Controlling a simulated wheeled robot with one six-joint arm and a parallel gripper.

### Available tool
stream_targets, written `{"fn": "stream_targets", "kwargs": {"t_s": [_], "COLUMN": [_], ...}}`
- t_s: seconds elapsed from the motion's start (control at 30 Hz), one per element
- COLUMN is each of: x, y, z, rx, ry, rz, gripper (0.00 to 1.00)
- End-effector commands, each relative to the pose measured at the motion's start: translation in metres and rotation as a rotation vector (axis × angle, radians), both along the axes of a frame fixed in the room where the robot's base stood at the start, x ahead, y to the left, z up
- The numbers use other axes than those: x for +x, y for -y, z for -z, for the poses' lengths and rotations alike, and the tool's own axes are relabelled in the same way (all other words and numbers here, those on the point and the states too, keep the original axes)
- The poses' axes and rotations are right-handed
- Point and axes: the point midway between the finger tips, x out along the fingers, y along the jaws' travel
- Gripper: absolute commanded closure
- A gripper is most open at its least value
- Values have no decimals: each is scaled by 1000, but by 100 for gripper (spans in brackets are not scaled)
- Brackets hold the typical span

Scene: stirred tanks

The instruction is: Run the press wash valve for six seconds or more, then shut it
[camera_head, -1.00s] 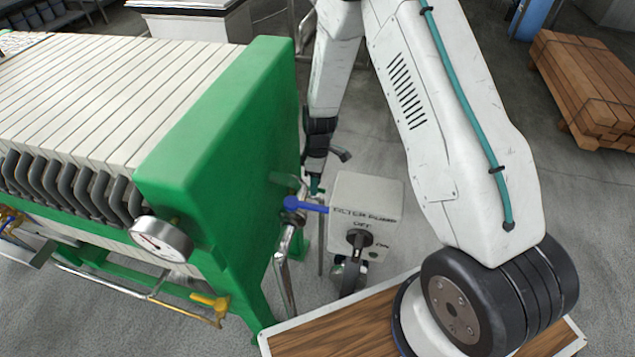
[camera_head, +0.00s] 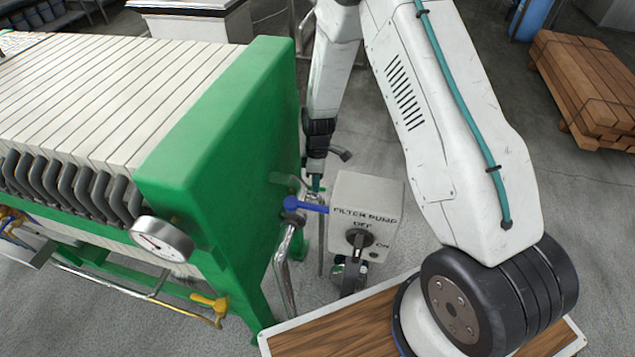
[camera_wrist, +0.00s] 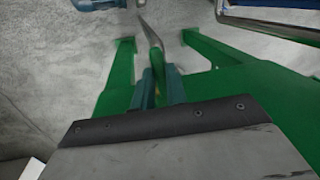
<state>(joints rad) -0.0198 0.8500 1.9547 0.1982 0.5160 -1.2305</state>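My gripper (camera_wrist: 160,88) reaches down behind the far edge of the green press end plate; its teal fingertips (camera_head: 316,183) show small in the head view. In the wrist view the fingers stand close on both sides of a green lever handle (camera_wrist: 155,58) with a bare metal end, and look shut on it. Where they touch is partly hidden. A blue-handled valve (camera_head: 308,205) sits on a metal pipe (camera_head: 284,265) beside the end plate. I see no label naming the press wash valve, and no water flow can be made out.
The filter pump box (camera_head: 368,205), its switch pointing to OFF, stands just right of the blue handle. The green end plate (camera_head: 215,130) is close on the left, with a gauge (camera_head: 161,239) and a yellow valve handle (camera_head: 209,302). Timber (camera_head: 590,85) lies at right.

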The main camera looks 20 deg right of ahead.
Motion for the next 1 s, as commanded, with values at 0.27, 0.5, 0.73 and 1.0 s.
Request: {"fn": "stream_targets", "kwargs": {"t_s": [0.27,0.5,0.73,1.0], "x": [0,3,9,12], "y": [0,1,5,7], "z": [0,-14,-53,-76], "rx": [0,0,1,0], "ry": [0,4,3,1], "rz": [0,0,0,0], "gripper": [64,64,64,64]}}
